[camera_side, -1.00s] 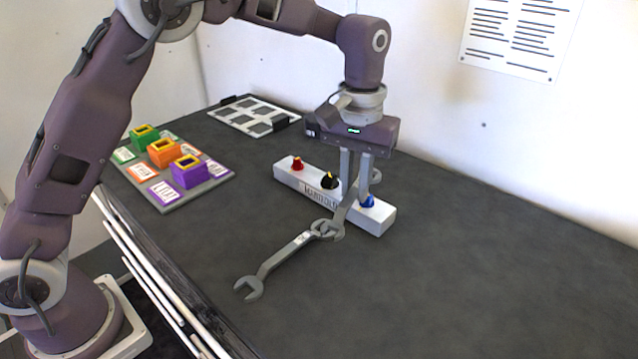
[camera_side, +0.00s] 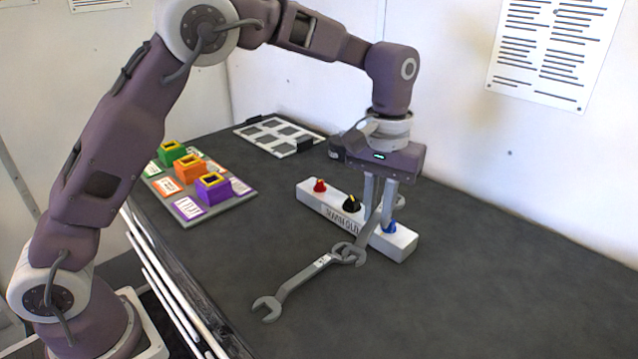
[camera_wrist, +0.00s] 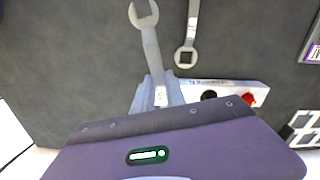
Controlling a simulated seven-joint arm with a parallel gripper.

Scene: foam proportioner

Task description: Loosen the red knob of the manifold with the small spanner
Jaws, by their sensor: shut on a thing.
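The manifold (camera_side: 328,206) is a white block with a red knob (camera_side: 320,185), a black knob (camera_side: 352,203) and a blue knob (camera_side: 390,227). The red knob also shows in the wrist view (camera_wrist: 248,99). My gripper (camera_side: 377,208) is near the blue end, away from the red knob. It is shut on a grey spanner (camera_wrist: 150,45), whose open jaw points away from the manifold. A second grey spanner (camera_side: 298,281) lies on the table; its square-holed end shows in the wrist view (camera_wrist: 186,57). I cannot tell which is the small one.
A grey board with green (camera_side: 172,151), orange (camera_side: 189,168) and purple (camera_side: 212,187) blocks stands to the left. A white frame with dark panels (camera_side: 240,128) lies at the back. The dark table (camera_side: 500,260) is clear at right.

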